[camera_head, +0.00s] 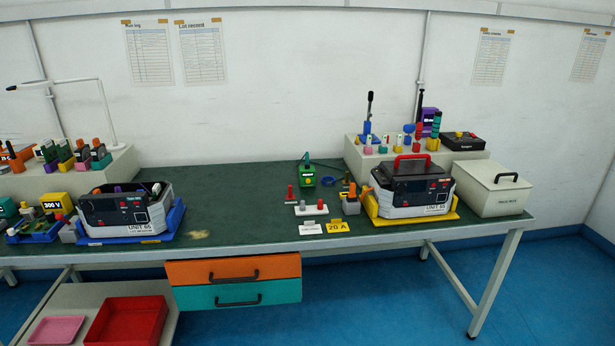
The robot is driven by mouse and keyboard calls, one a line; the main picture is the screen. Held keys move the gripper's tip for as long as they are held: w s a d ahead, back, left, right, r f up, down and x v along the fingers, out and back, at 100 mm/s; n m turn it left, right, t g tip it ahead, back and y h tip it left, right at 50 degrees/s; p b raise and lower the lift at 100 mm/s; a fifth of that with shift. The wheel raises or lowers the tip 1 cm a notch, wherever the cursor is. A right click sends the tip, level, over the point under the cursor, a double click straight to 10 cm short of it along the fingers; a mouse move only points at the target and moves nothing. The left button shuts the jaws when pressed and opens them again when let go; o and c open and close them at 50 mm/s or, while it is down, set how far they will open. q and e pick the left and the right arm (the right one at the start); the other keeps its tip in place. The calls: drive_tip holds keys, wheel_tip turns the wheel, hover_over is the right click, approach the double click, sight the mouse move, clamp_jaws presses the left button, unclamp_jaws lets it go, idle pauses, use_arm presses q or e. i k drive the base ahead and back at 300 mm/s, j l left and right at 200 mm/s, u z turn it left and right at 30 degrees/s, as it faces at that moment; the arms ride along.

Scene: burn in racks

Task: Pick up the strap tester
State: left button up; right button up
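A small green device (306,175) stands on the dark green bench top (250,205), toward the back, right of the middle. A blue cord loop (330,181) lies beside it. It may be the strap tester, but no readable label confirms this. Neither of my grippers is in view.
A unit in a blue tray (172,225) sits at left, another in a yellow tray (376,215) at right. A lidded grey box (488,193) is at the right end. The bench middle is mostly clear.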

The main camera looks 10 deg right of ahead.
sight(306, 171)
drive_tip(key=i+l+u, duration=0.1)
drive_tip(key=u, duration=0.25)
drive_tip(key=i+l+u, duration=0.15)
drive_tip(key=u, duration=0.25)
drive_tip(key=i+l+u, duration=0.15)
drive_tip(key=u, duration=0.2)
